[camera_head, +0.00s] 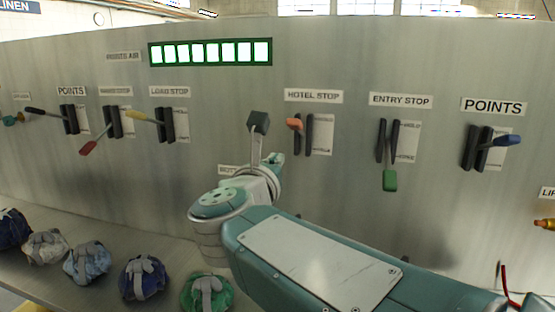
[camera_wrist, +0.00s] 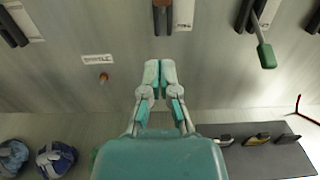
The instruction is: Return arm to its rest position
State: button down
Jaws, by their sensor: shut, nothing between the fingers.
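My gripper (camera_wrist: 160,72) is shut and empty in the wrist view, its two fingertips together in front of the grey panel. My arm reaches in from the lower right of the head view, bent at the wrist, and hides part of the lower panel.
The panel (camera_head: 330,190) carries several levers, including an orange-ended one (camera_head: 294,124), a green-ended one (camera_head: 390,180) and a blue-ended one (camera_head: 501,140). Several bags, such as a green one (camera_head: 195,293), lie on the ledge at lower left. A dark mat (camera_wrist: 265,161) shows at lower right.

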jog(key=s+d+f+m+g+y, duration=0.1)
jog(key=s+d+f+m+g, duration=0.3)
jog(key=m, duration=0.7)
jog(key=s+d+f+m+g+y, duration=0.1)
jog(key=s+d+f+m+g, duration=0.3)
jog(key=s+d+f+m, duration=0.5)
jog(key=s+d+f+m+g+y, duration=0.1)
jog(key=s+d+f+m+g, duration=0.3)
jog(key=f+m, duration=0.8)
jog(key=s+d+m, duration=0.1)
jog(key=s+d, duration=0.1)
jog(key=s, duration=0.2)
jog(key=shift+s+d+m, duration=0.3)
jog(key=shift+s+m, duration=0.05)
jog(key=shift+m, duration=0.05)
